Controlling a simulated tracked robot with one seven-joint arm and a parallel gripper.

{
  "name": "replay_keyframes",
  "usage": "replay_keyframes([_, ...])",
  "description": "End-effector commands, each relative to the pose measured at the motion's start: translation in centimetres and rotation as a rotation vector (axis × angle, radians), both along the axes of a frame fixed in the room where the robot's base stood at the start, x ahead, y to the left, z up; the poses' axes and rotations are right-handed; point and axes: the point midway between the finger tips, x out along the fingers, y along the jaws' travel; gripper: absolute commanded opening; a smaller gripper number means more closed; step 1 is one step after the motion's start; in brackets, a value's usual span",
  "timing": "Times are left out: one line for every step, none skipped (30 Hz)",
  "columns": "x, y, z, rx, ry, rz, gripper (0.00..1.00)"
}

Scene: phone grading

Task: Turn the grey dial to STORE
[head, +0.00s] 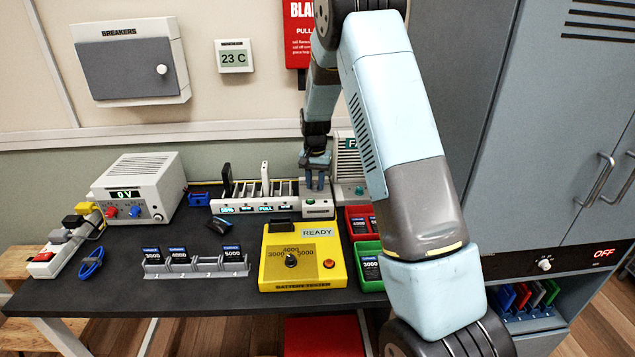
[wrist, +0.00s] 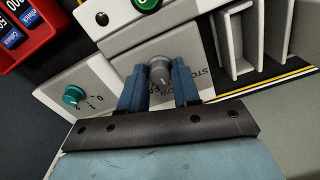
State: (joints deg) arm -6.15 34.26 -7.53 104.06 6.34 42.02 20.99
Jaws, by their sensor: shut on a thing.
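The grey dial (wrist: 160,72) shows in the wrist view on the pale front block of the charging rack. My gripper (wrist: 160,85) has its two blue fingers closed on either side of the dial. Lettering beginning "STO" is partly visible right of the dial; other lettering is partly hidden by the fingers. Which label the dial's mark points at is unclear. In the head view my gripper (head: 316,181) reaches down onto the right end of the charging rack (head: 318,208), and the dial is hidden there.
A teal knob (wrist: 74,95) and a green button (wrist: 147,3) are close to the grey dial. A red bin (head: 349,226) and a green bin (head: 373,282) stand right of the yellow battery tester (head: 305,262). Rack slots adjoin the gripper on the left in the head view.

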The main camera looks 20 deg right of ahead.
Motion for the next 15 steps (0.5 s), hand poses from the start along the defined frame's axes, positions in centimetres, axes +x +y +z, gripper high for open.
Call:
replay_keyframes([-0.49, 0.02, -0.45, 0.001, 0.015, 0.022, 0.01])
replay_keyframes([-0.49, -0.01, -0.45, 0.001, 0.015, 0.038, 0.01])
replay_keyframes([-0.49, -0.05, -0.45, 0.001, 0.015, 0.062, 0.01])
replay_keyframes([-0.49, -0.07, -0.45, 0.001, 0.015, 0.083, 0.01])
replay_keyframes([-0.48, -0.06, -0.45, 0.002, 0.015, 0.104, 0.01])
replay_keyframes([-0.49, -0.03, -0.45, 0.002, 0.015, 0.136, 0.01])
replay_keyframes([-0.48, -0.03, -0.45, 0.002, 0.015, 0.159, 0.01])
replay_keyframes([-0.48, -0.06, -0.45, 0.002, 0.015, 0.183, 0.01])
replay_keyframes([-0.49, -0.06, -0.45, 0.002, 0.015, 0.216, 0.01])
replay_keyframes([-0.49, -0.06, -0.45, 0.002, 0.014, 0.240, 0.01])
replay_keyframes([-0.49, -0.06, -0.45, 0.002, 0.014, 0.263, 0.01])
replay_keyframes([-0.48, -0.07, -0.45, 0.002, 0.014, 0.294, 0.01])
replay_keyframes([-0.48, -0.06, -0.45, 0.002, 0.014, 0.319, 0.01])
replay_keyframes([-0.49, -0.04, -0.45, 0.002, 0.014, 0.342, 0.01])
replay_keyframes([-0.48, -0.06, -0.45, 0.003, 0.014, 0.372, 0.01])
